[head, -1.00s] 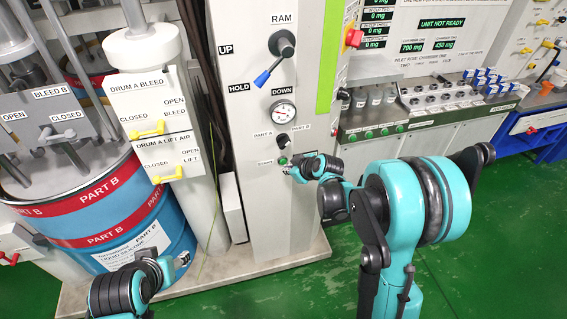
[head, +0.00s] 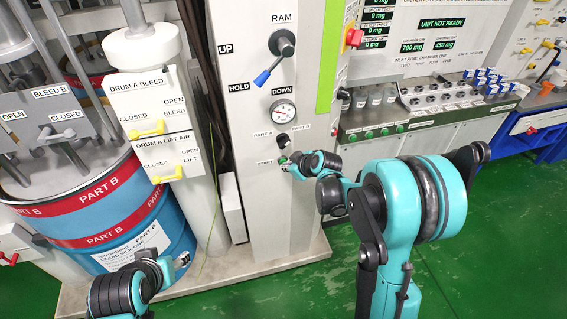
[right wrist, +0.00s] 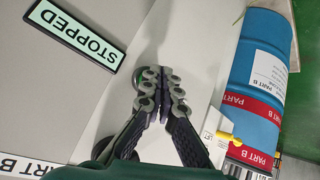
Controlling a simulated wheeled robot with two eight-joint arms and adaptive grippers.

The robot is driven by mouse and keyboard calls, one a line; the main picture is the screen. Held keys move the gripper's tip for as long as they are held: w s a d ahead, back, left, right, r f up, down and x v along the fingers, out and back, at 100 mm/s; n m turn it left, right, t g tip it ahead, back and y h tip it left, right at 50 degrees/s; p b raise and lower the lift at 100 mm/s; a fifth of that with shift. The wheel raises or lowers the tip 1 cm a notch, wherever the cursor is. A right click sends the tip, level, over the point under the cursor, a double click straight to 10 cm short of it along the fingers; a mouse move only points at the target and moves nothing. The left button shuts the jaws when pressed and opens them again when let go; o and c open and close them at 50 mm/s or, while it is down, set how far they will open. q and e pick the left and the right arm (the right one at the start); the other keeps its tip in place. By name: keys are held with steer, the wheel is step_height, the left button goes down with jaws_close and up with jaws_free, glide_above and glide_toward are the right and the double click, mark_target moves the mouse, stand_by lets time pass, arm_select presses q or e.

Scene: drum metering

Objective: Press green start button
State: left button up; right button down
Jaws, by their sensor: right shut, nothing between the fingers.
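The green start button (head: 282,160) is on the front of the grey column, beside the START label (head: 264,162). My right gripper (head: 287,166) is shut and empty, with its fingertips right at the button in the head view. I cannot tell whether they touch it.
Above the button are the PART A/PART B selector (head: 283,140), a gauge (head: 284,111) and the RAM lever (head: 270,68). A STOPPED sign (right wrist: 75,35) shows in the right wrist view. The blue drum (head: 110,225) stands left. Green floor is clear at front right.

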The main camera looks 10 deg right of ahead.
steer(key=shift+w, duration=0.2)
stand_by(0.5)
steer(key=shift+s, duration=0.85)
steer(key=shift+s+d, duration=0.1)
steer(key=shift+s, duration=2.4)
